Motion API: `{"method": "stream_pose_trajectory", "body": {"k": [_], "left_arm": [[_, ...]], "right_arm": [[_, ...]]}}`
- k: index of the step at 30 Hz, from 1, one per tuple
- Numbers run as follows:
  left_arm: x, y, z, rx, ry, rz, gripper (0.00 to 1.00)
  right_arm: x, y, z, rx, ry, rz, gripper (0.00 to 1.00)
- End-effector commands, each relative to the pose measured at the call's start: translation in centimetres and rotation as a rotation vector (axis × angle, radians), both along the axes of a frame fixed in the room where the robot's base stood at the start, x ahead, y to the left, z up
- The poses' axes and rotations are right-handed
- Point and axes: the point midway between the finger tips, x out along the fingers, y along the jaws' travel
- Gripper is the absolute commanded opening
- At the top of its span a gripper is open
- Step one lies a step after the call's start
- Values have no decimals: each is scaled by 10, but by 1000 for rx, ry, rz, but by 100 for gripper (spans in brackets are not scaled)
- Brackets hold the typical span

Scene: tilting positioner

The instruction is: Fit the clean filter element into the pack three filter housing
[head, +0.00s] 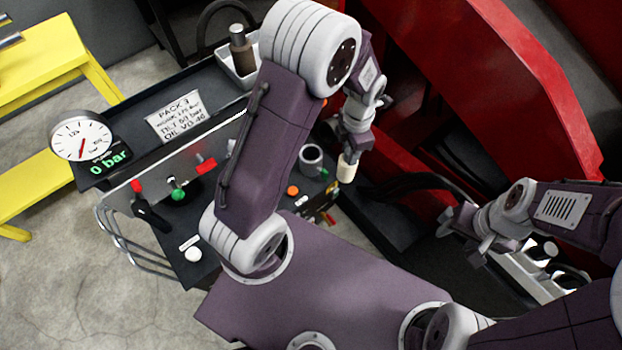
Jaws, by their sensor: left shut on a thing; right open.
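My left gripper (351,152) is shut on a small cream cylinder, which looks like the filter element (347,170). It holds the cylinder roughly upright, its lower end hanging free. To its left is a grey round cup with a dark open top, probably the filter housing (311,170), on the dark bench. The held cylinder is apart from this cup. My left upper arm crosses the bench and hides part of it. My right gripper (468,228) is open and empty at the right, over a dark area.
A card reading PACK 3 (175,117) and a gauge showing 0 bar (82,137) are at the left. Red and green handled valves (177,190) stand on the bench. A tray with a brown bottle (242,52) is behind. Red machine walls (530,80) rise at the right.

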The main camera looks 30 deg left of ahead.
Motion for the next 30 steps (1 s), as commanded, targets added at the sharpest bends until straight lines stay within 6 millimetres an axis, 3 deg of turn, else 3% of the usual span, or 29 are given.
{"method": "stream_pose_trajectory", "body": {"k": [1,3,10,13,24,30], "left_arm": [[-1,-3,-26,0,3,-11,0],[-2,-6,-37,1,7,-20,0],[-3,-10,-41,2,9,-32,0],[0,0,-41,2,9,-28,0],[45,108,-42,1,9,-25,0],[63,151,-41,2,8,-28,0]], "right_arm": [[0,0,-25,0,0,0,51],[0,0,-34,0,0,0,51],[0,0,-38,0,-1,0,51],[0,0,-38,0,-1,0,51],[0,0,-46,0,-1,0,51],[0,0,-47,0,-1,0,51]]}}
